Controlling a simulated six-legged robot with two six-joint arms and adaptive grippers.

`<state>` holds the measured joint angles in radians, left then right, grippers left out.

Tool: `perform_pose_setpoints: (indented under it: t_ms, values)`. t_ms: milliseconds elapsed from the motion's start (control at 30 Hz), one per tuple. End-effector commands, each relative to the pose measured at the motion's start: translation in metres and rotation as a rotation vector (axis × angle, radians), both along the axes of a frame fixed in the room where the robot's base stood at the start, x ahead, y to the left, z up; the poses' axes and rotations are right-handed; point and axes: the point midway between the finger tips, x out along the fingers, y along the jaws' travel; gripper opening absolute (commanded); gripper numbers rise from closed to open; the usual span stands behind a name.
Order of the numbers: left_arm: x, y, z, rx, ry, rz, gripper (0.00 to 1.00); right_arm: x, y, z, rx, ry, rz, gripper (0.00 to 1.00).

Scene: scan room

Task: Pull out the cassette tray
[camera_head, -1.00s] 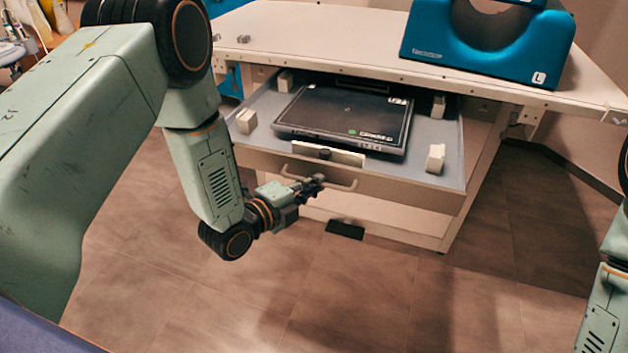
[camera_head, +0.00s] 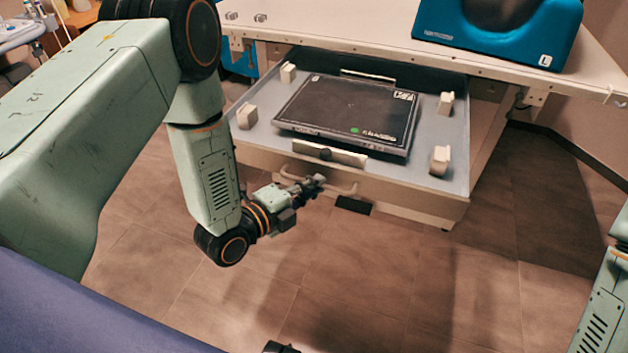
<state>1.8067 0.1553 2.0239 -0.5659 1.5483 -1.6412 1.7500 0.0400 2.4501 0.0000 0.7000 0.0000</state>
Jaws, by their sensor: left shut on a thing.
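The cassette tray (camera_head: 452,178) is a wide, shallow grey drawer under the white table, standing well out from the table's front. It holds a black flat cassette (camera_head: 350,106) with a green dot, and pale blocks stand near its corners. A curved bar handle (camera_head: 345,189) is on its front. My left gripper (camera_head: 318,181) is shut on the left part of this handle. Its fingertips are small and partly blend with the bar. My right arm shows at the right edge, with its gripper out of view.
The white table top (camera_head: 380,45) overhangs the tray. A blue padded support (camera_head: 480,35) marked L sits on it. A dark pedal-like piece (camera_head: 353,205) shows below the tray front. The tiled floor (camera_head: 400,275) before the tray is clear. A purple-blue surface (camera_head: 80,310) fills the lower left.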

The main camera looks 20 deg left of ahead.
Motion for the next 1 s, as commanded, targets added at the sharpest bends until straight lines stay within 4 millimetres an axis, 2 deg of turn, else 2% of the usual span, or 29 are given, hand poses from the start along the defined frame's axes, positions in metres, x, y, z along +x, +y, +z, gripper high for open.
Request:
perform_pose_setpoints:
  t_ms: [567, 600, 833, 1000]
  values:
    - [-0.0034, -0.0004, 0.0006, -0.001, -0.002, -0.002, 0.00, 0.0000, 0.0000, 0.0016, 0.000, 0.000, 0.000, 0.40]
    - [-0.0035, -0.0003, 0.0006, 0.000, -0.002, -0.002, 0.13, 0.0000, 0.0000, 0.0016, 0.000, 0.000, 0.000, 0.40]
    - [-0.0047, 0.0000, 0.0002, -0.001, -0.001, -0.001, 0.32, 0.0001, 0.0000, 0.0016, 0.000, 0.000, 0.000, 0.40]
    - [-0.0048, 0.0004, 0.0005, -0.001, -0.002, 0.001, 0.33, 0.0000, 0.0000, 0.0016, 0.000, 0.000, 0.000, 0.40]
